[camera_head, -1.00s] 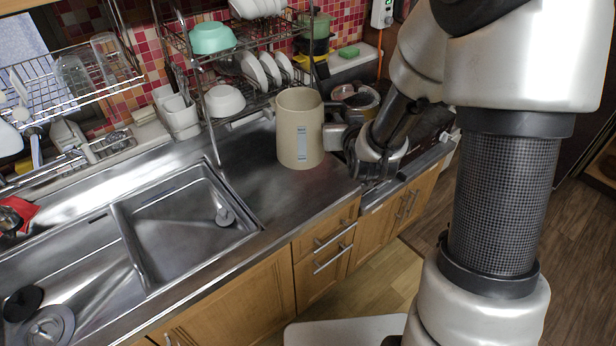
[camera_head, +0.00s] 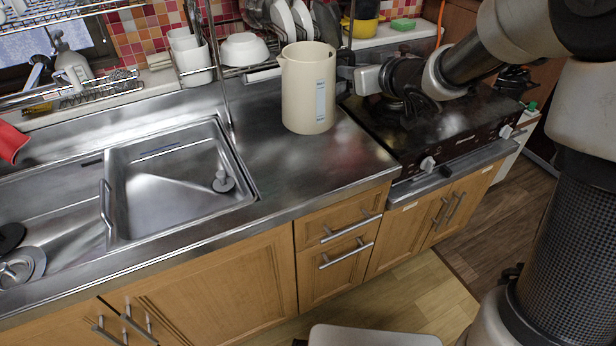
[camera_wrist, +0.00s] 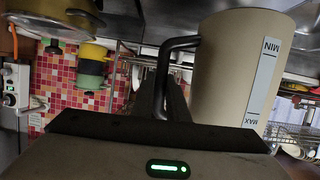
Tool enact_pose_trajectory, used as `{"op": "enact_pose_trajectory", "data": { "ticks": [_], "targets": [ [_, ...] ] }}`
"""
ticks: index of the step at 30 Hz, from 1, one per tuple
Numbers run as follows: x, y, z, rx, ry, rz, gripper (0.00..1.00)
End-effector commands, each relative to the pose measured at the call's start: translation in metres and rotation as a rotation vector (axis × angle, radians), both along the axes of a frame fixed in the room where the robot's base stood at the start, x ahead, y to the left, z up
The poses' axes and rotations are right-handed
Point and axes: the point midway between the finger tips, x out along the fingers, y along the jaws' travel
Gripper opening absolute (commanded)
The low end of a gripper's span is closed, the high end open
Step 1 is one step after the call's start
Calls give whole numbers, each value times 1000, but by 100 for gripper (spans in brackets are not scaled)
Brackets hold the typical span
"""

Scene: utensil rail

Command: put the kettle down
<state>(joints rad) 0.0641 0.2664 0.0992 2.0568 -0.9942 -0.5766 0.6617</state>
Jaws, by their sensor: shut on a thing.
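The kettle (camera_head: 308,92) is a beige, upright jug with a pale level strip on its side. It is at the steel counter (camera_head: 330,165), between the sink and the stove. I cannot tell whether its base touches the counter. My gripper (camera_head: 346,78) is at the kettle's right side, shut on its handle. In the wrist view, the kettle (camera_wrist: 235,65) fills the right side, turned over by the camera's angle, with MIN and MAX marks. The dark handle (camera_wrist: 165,70) runs between my gripper's fingers (camera_wrist: 160,98), which partly hide it.
The stove (camera_head: 440,130) is right of the kettle, under my arm. The sink (camera_head: 175,185) is to the left. White cups (camera_head: 190,55) and a white bowl (camera_head: 243,50) are on the rack behind. The counter in front of the kettle is bare.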

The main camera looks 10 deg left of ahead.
Motion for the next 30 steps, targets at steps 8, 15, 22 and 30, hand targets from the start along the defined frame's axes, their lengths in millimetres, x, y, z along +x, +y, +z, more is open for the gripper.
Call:
{"op": "enact_pose_trajectory", "data": {
  "ticks": [8, 15, 22, 30],
  "targets": [
    [2, 6, -22, 4, -1, 35, 0],
    [2, 6, -57, 4, -1, 35, 0],
    [2, 6, -81, 4, 0, 36, 0],
    [2, 5, -107, 4, -3, 35, 0]
  ]
}}
